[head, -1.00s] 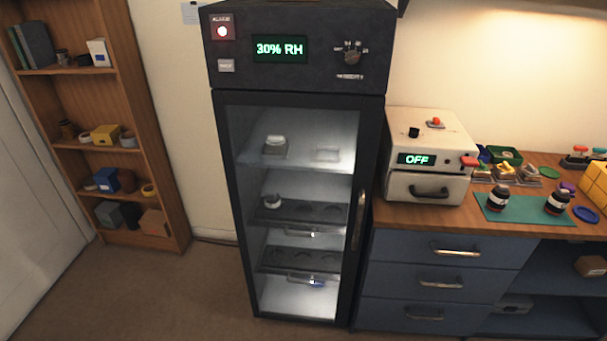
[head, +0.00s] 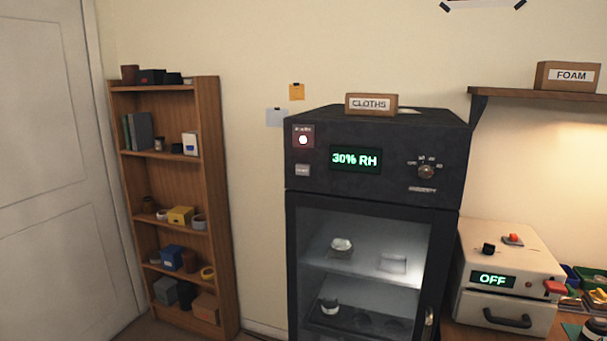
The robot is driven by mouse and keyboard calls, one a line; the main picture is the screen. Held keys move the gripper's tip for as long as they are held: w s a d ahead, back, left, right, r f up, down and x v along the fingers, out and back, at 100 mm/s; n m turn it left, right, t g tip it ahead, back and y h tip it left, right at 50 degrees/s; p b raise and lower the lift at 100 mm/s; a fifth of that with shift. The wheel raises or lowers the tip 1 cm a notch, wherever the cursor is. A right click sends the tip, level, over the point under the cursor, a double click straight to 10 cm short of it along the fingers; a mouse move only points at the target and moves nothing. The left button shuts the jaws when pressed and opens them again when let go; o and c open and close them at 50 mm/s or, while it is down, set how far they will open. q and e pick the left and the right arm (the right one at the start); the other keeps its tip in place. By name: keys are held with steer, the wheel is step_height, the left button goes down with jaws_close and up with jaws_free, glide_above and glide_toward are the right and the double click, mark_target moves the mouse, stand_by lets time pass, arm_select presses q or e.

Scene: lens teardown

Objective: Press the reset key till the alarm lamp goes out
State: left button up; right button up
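A knob (head: 427,171) is on the panel's right side. Neither of my grippers shows in the head view, and nothing touches the key.
A CLOTHS box (head: 371,104) sits on the cabinet top. A white device (head: 507,255) reading OFF stands on the bench at right. A FOAM box (head: 566,76) is on a wall shelf.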

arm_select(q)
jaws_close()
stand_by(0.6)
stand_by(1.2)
